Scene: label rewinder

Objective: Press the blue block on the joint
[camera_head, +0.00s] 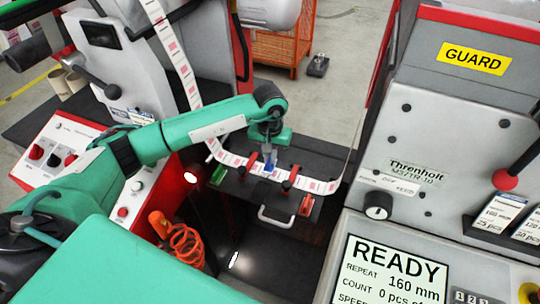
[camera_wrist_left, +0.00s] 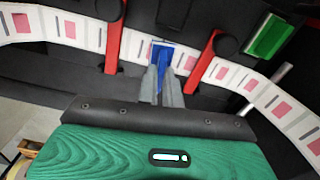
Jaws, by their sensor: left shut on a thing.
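My left gripper (camera_head: 268,150) points down over the dark splice table (camera_head: 330,160), shut on the blue block (camera_head: 270,164). In the left wrist view the two grey fingertips (camera_wrist_left: 162,82) hold the blue block (camera_wrist_left: 163,56) at the label strip (camera_wrist_left: 70,28). The block is between two red clamp arms (camera_wrist_left: 116,45). The strip (camera_head: 310,184) with pink-printed labels runs across the table under the block. The joint cannot be made out; the block and fingers cover that part of the strip. Whether the block touches the strip cannot be told. My right gripper is out of view.
A green block (camera_head: 218,175) lies at the table's left end, and an orange-red part (camera_head: 306,205) at its right front. A silver handle (camera_head: 276,216) is at the front. The grey machine housing (camera_head: 420,150) stands to the right, with a READY screen (camera_head: 388,275).

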